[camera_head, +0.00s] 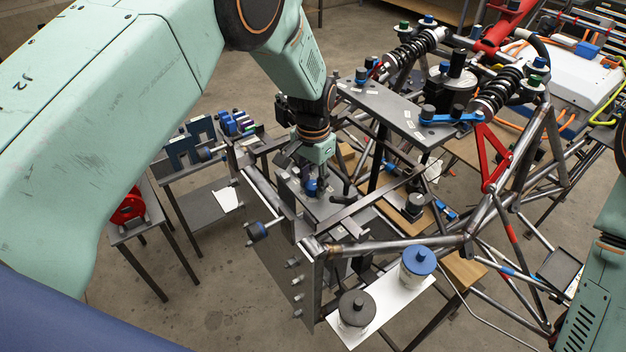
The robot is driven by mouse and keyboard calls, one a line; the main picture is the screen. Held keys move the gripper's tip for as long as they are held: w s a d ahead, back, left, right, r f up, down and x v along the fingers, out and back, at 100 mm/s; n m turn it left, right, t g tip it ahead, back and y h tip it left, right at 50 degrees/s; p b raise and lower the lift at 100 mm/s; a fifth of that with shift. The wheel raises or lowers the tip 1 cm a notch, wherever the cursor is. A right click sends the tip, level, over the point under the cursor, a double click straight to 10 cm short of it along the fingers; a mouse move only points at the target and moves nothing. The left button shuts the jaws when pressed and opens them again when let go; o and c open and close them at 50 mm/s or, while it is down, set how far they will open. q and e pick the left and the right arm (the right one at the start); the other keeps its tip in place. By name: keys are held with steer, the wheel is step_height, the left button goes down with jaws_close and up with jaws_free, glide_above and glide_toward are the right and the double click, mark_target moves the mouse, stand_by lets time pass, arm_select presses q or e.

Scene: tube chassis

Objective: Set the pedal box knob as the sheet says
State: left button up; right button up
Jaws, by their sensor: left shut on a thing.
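My left gripper (322,181) reaches down into the front of the tube chassis, inside the grey metal pedal box (279,203). It is shut on a small blue knob (311,187), which shows between its dark fingers. The fingers and nearby plates partly hide the knob, and its setting cannot be read. A white sheet (228,199) lies on a low stand to the left; no writing is legible. My right gripper is out of view; only part of its arm shows at the right edge.
Steel tubes (400,245) and a top plate (400,112) crowd close to the gripper. Blue-capped (418,262) and grey-capped (355,308) reservoirs stand at the front. A red reel (128,207) sits on a stand at left. Floor between the stands and chassis is clear.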

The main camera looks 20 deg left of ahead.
mark_target(313, 184)
arm_select(q)
steer(key=n, duration=0.5)
steer(key=shift+n+b, duration=0.4)
steer(key=shift+n, duration=1.9)
steer(key=o, duration=1.2)
steer(key=shift+c, duration=0.2)
steer(key=shift+r, duration=0.15)
step_height(313, 184, up, 12)
